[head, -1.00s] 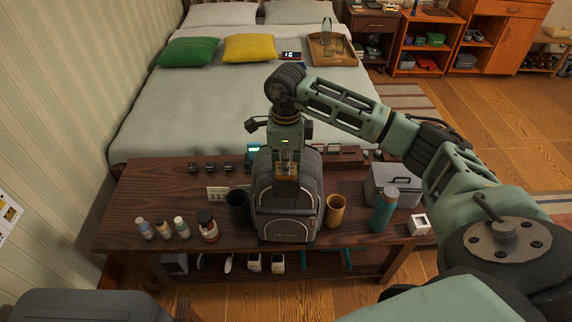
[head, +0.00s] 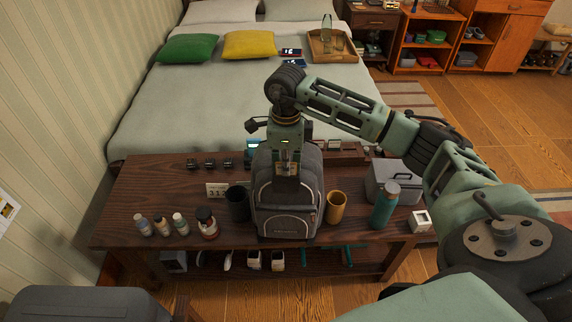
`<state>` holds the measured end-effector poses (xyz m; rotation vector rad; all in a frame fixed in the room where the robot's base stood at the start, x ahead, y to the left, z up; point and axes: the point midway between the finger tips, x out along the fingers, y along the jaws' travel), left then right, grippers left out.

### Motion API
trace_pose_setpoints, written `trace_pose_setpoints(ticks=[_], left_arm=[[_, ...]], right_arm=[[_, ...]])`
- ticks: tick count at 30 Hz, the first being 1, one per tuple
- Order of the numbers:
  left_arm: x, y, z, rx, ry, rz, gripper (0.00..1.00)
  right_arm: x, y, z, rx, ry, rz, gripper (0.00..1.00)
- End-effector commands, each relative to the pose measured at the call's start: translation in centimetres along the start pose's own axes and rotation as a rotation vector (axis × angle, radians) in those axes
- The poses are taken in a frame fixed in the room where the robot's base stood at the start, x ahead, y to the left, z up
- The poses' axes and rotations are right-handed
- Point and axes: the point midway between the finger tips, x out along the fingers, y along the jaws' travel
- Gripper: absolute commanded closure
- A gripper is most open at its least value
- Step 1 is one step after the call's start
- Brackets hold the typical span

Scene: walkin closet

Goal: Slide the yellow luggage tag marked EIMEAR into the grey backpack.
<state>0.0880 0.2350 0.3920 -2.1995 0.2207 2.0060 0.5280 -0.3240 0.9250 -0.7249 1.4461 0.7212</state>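The grey backpack (head: 288,215) stands upright on the dark wooden bench, its front towards me. My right gripper (head: 287,172) points straight down at the upper part of the backpack, close to its top opening. Its fingertips are small and dark against the bag, so whether they are open or shut is unclear. I see no yellow tag now; the inside of the bag is hidden. My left gripper is out of view.
On the bench (head: 130,205), a dark cup (head: 238,205) stands left of the backpack and a tan cup (head: 335,207) right of it. Several small bottles stand at the left. A teal bottle (head: 384,207) and a grey case (head: 398,180) stand at the right.

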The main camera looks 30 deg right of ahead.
Motion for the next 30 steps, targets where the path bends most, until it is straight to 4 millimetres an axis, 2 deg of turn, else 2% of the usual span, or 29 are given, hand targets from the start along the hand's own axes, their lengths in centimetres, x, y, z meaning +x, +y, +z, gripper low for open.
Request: trace_pose_setpoints(ticks=[16, 18, 24, 30], left_arm=[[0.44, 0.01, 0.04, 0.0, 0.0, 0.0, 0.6], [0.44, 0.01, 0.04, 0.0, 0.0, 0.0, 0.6], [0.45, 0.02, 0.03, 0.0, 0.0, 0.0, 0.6], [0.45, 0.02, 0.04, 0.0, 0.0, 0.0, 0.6]], right_arm=[[0.59, -0.01, -0.01, 0.0, 0.0, 0.0, 1.0], [0.59, 0.0, -0.01, 0.0, 0.0, 0.0, 0.91], [0.59, -0.01, -0.01, 0.0, 0.0, 0.0, 0.73], [0.61, -0.01, -0.02, 0.0, 0.0, 0.0, 0.73]])
